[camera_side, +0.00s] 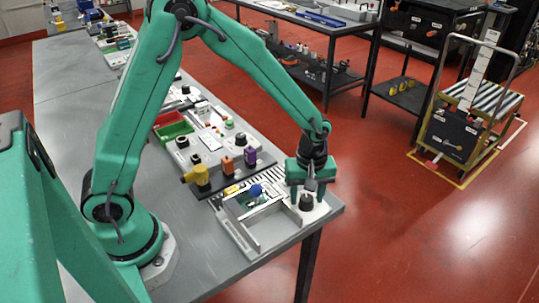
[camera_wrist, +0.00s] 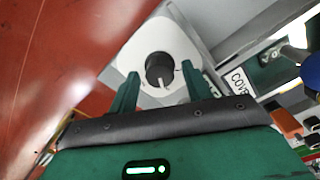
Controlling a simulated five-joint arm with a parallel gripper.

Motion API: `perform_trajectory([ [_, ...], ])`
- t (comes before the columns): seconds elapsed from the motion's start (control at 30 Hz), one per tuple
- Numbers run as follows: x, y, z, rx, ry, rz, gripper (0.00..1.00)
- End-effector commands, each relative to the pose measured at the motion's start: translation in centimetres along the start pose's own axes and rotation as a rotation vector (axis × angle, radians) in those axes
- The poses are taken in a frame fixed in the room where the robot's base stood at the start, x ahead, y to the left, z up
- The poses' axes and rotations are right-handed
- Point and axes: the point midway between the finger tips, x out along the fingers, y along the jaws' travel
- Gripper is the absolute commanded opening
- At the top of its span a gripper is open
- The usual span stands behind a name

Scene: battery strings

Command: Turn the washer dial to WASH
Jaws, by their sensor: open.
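The washer dial is a black round knob (camera_wrist: 159,69) with a pale pointer mark, on a white plate (camera_wrist: 140,45). In the side view the dial (camera_side: 306,203) stands near the table's front right corner. My gripper (camera_wrist: 161,77) is open, with one green finger on each side of the dial in the wrist view. In the side view my gripper (camera_side: 307,191) points down just above the dial. I cannot tell whether either finger touches it. No WASH lettering can be read in either view.
A framed tray (camera_side: 240,233) and a blue ball-shaped knob (camera_side: 255,190) stand left of the dial. A label reading "COVE" (camera_wrist: 238,80) is beside the plate. A yellow part (camera_side: 197,175) and coloured blocks stand behind. The table edge is close, with red floor beyond.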

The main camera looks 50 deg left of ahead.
Motion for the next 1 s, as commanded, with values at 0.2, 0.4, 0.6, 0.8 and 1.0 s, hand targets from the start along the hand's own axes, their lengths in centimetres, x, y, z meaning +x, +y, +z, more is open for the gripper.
perform_trajectory([
  [0.2,-1.1,0.1,0.0,0.0,0.001,0.003,0.49],
  [0.4,-2.3,0.1,0.0,0.0,0.001,0.003,0.49],
  [0.6,-3.1,0.1,0.0,0.0,0.001,0.002,0.49],
  [0.8,-3.3,0.0,0.0,0.0,0.0,0.001,0.49],
  [1.0,-3.3,0.0,0.0,0.0,0.0,0.001,0.49],
])
